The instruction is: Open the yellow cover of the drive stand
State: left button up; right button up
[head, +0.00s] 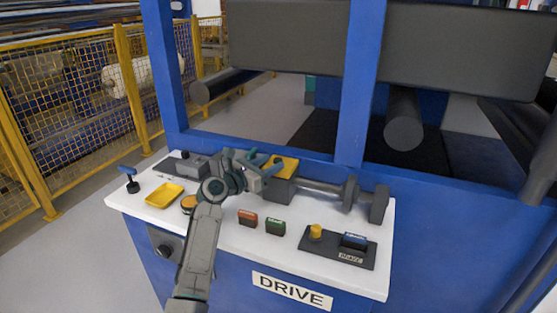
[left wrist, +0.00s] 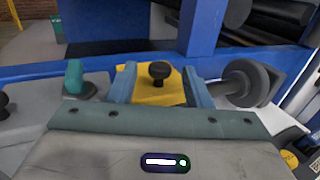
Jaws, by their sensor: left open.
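The yellow cover (head: 288,168) lies flat, apparently closed, on a grey housing at the back of the white drive stand top (head: 215,260). In the left wrist view the cover (left wrist: 151,96) carries a black round knob (left wrist: 159,72). My left gripper (head: 267,161) is open at the cover. In the left wrist view its two blue fingers (left wrist: 158,84) stand on either side of the knob, with visible gaps. Its body hides the cover's near part. My right gripper is not in view.
A shaft with grey discs (head: 350,194) extends right from the housing. Orange (head: 247,218) and green (head: 275,226) buttons and a black control panel (head: 340,247) sit in front. A yellow tray (head: 164,195) lies left. Blue frame posts (head: 358,90) rise behind.

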aim_at(275, 161)
pick_arm(q)
jog(key=shift+x, duration=1.95)
grip_shut()
